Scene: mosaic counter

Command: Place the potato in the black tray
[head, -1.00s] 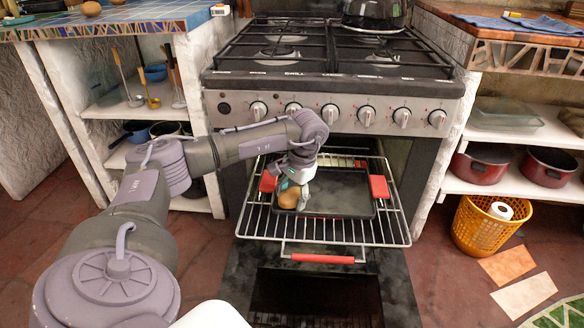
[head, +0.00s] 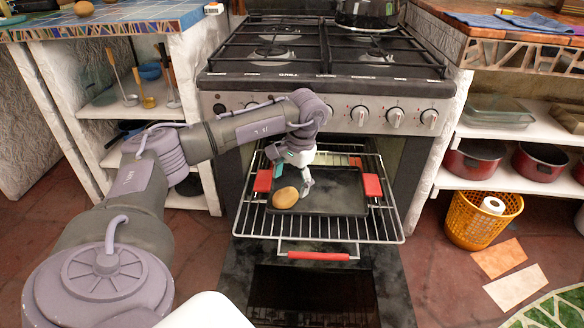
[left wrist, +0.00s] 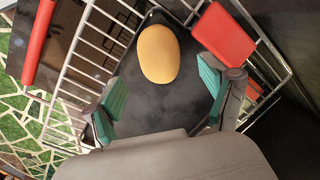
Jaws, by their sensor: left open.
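The brown potato (head: 285,197) lies on the black tray (head: 335,200), near its left front corner in the head view. The tray sits on the pulled-out oven rack between red grips. My left gripper (head: 305,184) is above the tray, just behind and right of the potato. In the left wrist view the potato (left wrist: 158,54) lies on the dark tray (left wrist: 150,105), beyond the spread green fingertips of the left gripper (left wrist: 160,95). The fingers are apart and do not touch it. My right gripper is not in view.
The wire oven rack (head: 382,232) has red handles, and the oven door (head: 310,275) hangs open below. The stove (head: 325,60) stands above. Shelves with red pots (head: 470,158) and an orange basket (head: 470,220) are at the right. Another round brown item (head: 84,9) is on the left counter.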

